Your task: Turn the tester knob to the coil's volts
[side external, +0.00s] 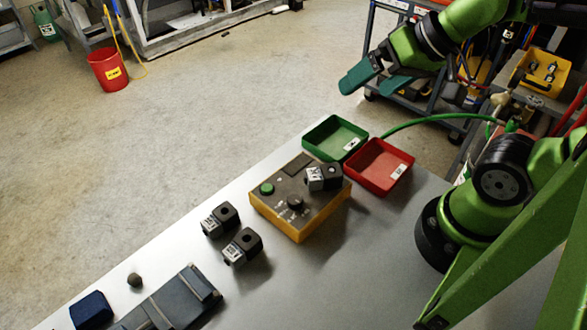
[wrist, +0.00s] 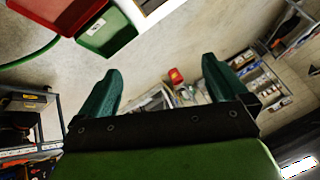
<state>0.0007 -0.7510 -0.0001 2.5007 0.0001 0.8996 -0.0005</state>
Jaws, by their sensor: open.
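The tester (side external: 300,222) is a yellow box with a dark top, standing on the grey table. Its black knob (side external: 295,202) is on the top face, with a green button (side external: 267,188) to its left. A black coil (side external: 323,178) with a white label sits on the tester's top at the right back. Two more labelled coils, one (side external: 221,219) behind the other (side external: 242,247), lie on the table left of the tester. My gripper (side external: 378,80) is open and empty, high above and beyond the tester. Its two teal fingers (wrist: 158,88) also show in the wrist view. The knob's setting and label figures are too small to read.
A green tray (side external: 310,146) and a red tray (side external: 358,181) stand behind the tester. A dark blue block (side external: 91,309), a small brown ball (side external: 134,280) and a dark slotted piece (side external: 180,302) lie at the front left. A cart stands beyond the table.

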